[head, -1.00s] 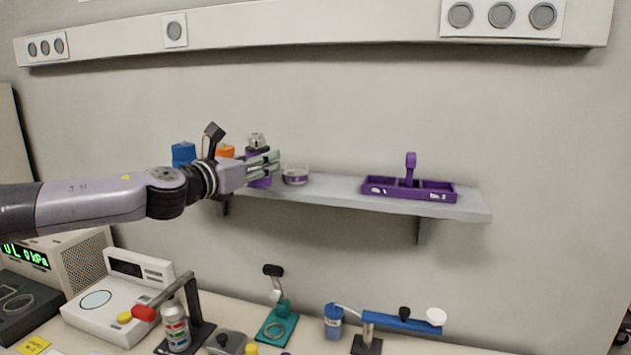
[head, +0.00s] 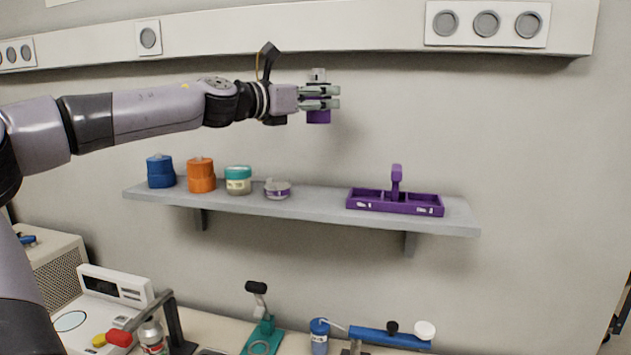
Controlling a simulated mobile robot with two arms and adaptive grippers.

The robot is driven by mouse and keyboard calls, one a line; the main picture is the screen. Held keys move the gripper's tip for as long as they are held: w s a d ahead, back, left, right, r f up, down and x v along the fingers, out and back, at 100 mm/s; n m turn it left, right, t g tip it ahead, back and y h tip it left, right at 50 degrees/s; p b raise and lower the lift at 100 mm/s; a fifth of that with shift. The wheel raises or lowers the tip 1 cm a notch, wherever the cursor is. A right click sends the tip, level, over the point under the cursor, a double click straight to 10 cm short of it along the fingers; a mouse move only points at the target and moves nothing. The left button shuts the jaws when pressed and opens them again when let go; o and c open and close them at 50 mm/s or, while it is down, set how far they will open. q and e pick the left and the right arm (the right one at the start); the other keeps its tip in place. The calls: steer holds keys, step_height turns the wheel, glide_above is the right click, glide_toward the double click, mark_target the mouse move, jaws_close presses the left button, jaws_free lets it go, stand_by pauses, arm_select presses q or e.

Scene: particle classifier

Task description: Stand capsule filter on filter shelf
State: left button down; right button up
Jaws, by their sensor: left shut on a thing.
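My left gripper (head: 322,98) is shut on the capsule filter (head: 318,116), a small purple body with a grey top (head: 318,75). The fingers cover its middle. It is held upright in the air, well above the filter shelf (head: 325,212) and apart from it. The grey shelf is fixed to the wall and runs across the middle of the view. My right gripper is not in view.
On the shelf stand a blue container (head: 160,172), an orange one (head: 201,176), a teal-lidded jar (head: 238,181), a low clear and purple dish (head: 277,189) and a purple tray with handle (head: 395,202). Shelf between dish and tray is free. Bench equipment stands below.

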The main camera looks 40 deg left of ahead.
arm_select(q)
step_height(320, 180, down, 12)
steer(key=shift+a+f, duration=0.15)
step_height(320, 180, down, 3)
steer(key=shift+f, duration=0.1)
steer(key=shift+w+f, duration=0.1)
steer(key=shift+f, duration=0.35)
steer(key=c, duration=0.9)
jaws_free()
steer(key=shift+c, duration=0.2)
steer(key=shift+b, duration=0.35)
